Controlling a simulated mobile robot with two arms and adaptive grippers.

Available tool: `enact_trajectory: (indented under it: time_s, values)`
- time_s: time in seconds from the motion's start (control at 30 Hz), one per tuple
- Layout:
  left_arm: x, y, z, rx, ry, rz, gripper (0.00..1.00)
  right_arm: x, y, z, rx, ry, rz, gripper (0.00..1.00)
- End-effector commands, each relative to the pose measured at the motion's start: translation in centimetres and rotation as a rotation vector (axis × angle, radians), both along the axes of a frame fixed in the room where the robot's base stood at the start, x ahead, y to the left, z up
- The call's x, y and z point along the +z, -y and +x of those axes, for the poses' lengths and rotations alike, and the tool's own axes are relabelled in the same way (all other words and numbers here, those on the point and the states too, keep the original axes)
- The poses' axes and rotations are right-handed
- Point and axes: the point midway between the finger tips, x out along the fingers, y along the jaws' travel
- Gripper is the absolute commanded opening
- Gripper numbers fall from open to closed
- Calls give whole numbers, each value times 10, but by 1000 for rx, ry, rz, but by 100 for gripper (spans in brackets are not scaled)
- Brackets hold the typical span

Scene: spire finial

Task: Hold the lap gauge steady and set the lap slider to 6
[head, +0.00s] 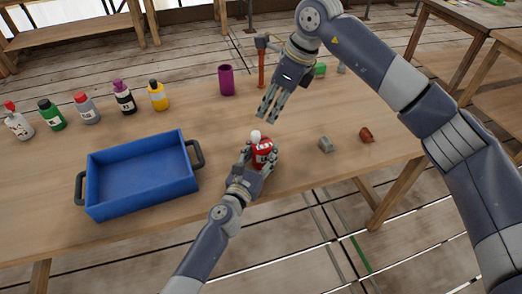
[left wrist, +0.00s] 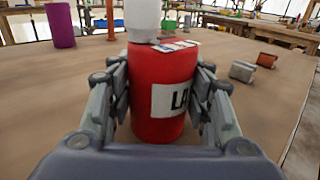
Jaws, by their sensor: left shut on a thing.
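The lap gauge (head: 264,145) is a red upright cylinder with a white label, standing on the table near the front edge. A white top part (head: 255,135) rises from it. In the left wrist view the gauge (left wrist: 160,90) shows the start of a label, "LA", and its white top (left wrist: 143,18). Small white, red and blue marked pieces (left wrist: 175,46) lie on its upper face; I cannot read them or tell the slider's setting. My left gripper (head: 260,158) is shut around the gauge body. My right gripper (head: 270,117) is open and empty, above and behind the gauge.
A blue tray (head: 137,208) stands to the left, with several bottles (head: 83,107) behind it. A purple cup (head: 226,80) and a red post (head: 262,68) stand at the back. A grey block (head: 326,145) and a brown piece (head: 366,135) lie to the right.

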Motion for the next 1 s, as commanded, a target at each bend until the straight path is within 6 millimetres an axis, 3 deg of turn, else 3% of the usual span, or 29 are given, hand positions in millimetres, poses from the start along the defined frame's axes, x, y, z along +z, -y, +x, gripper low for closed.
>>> enact_trajectory:
  time_s: [0.03,0.07,0.27,0.67,1.0]
  values:
    - [0,0,0,0,0,0,19,0,-1,-1,-6,-2,-2,6]
    - [0,0,0,0,0,0,19,0,-2,-1,-15,-5,-5,0]
    - [0,0,0,0,-1,0,19,-3,-13,-10,-178,-48,-42,0]
    - [0,0,0,0,-1,0,19,-8,-41,-36,-774,-93,-127,0]
    - [-1,0,0,0,-1,0,19,-5,-61,-56,-1295,-30,-89,0]
